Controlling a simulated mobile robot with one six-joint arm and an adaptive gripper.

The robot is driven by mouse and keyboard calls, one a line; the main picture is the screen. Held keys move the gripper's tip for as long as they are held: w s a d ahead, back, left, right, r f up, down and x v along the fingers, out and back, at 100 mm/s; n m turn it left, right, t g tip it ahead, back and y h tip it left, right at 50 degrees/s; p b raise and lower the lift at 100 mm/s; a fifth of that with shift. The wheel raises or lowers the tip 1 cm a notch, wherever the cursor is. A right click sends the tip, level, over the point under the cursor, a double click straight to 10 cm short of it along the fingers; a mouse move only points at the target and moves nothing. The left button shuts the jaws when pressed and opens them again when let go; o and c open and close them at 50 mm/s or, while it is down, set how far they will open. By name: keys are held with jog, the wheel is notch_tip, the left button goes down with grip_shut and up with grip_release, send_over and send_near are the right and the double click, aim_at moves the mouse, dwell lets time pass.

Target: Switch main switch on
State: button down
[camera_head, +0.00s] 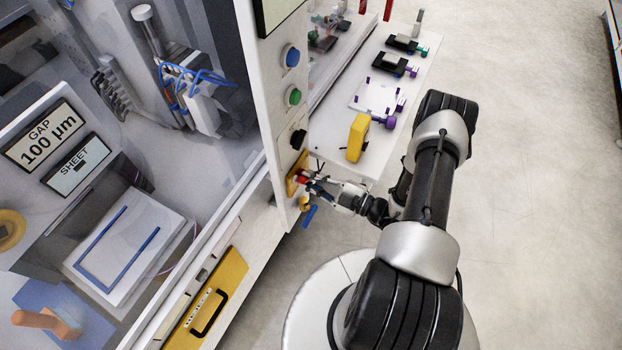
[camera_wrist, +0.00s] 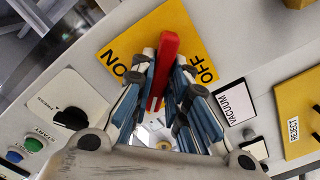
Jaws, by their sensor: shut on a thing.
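The main switch has a yellow plate (camera_wrist: 140,38) marked ON at the left and OFF at the right in the wrist view. Its red handle (camera_wrist: 168,48) points up the picture between the two words. My gripper (camera_wrist: 166,82) is closed around the handle, with one blue-padded finger on each side. In the head view the yellow plate (camera_head: 292,173) is low on the white machine post, and my gripper (camera_head: 309,182) reaches it from the right. There the fingers partly hide the red handle (camera_head: 302,179).
A black knob (camera_head: 297,139), a green button (camera_head: 294,96) and a blue button (camera_head: 291,56) are above the switch on the post. A white bench (camera_head: 345,158) with a yellow block (camera_head: 357,138) stands close behind my gripper.

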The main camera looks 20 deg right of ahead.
jog(key=m+b, duration=0.1)
jog(key=m, duration=0.7)
jog(key=c, duration=1.5)
grip_release()
jog(key=v, duration=0.6)
jog(key=shift+b, duration=0.35)
